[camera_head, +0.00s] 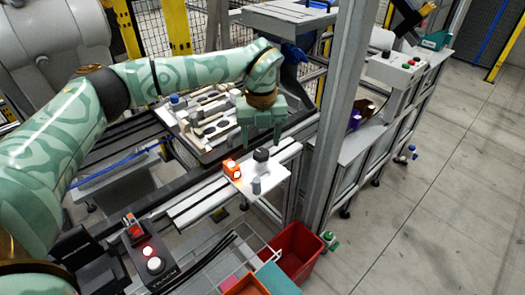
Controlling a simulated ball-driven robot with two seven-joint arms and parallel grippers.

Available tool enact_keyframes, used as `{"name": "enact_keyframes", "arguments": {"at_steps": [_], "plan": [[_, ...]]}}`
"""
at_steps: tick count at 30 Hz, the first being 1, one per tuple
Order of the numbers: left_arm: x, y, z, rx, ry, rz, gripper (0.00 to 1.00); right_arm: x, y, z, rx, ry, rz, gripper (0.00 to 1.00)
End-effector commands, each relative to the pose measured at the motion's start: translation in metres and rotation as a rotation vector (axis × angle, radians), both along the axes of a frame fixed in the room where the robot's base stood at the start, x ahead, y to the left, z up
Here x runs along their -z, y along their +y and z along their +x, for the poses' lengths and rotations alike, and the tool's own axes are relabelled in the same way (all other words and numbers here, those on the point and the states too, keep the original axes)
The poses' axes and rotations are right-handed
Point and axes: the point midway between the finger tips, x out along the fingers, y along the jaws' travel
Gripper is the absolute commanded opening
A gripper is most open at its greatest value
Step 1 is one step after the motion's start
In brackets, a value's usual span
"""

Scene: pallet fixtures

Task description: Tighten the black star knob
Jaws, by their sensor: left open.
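The black knob (262,155) stands on a pale plate (272,179) at the right end of a light rail; its star shape is too small to make out. My left gripper (261,143) comes in from the upper left and points down, just above and behind the knob. My right gripper is not in view.
An orange-red block (232,169) with a bright light sits left of the knob, and a small grey cylinder (256,186) stands in front. A pallet with fixtures (199,110) lies behind. A grey post (338,110) rises to the right. A red bin (300,250) stands below.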

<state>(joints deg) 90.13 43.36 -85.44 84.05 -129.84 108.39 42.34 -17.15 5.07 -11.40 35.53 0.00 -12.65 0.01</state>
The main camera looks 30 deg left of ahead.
Motion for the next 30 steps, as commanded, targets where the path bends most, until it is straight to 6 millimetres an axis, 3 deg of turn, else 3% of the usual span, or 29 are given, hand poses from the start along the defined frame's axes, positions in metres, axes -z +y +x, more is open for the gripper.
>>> {"name": "enact_keyframes", "arguments": {"at_steps": [1, 6, 17, 22, 30], "plan": [[0.013, 0.0, 0.0, 0.001, 0.003, -0.001, 0.59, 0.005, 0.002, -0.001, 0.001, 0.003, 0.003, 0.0], [0.032, 0.0, 0.0, 0.0, 0.001, -0.001, 0.59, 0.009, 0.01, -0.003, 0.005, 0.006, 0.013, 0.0], [0.036, 0.0, 0.0, 0.0, -0.001, 0.0, 0.59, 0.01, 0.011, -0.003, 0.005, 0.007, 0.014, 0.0], [0.036, 0.0, 0.0, 0.0, -0.001, 0.0, 0.14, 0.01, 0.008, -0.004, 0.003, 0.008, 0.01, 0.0], [0.035, 0.0, 0.0, 0.013, -0.001, 0.0, 0.14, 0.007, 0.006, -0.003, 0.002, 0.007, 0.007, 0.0]]}}
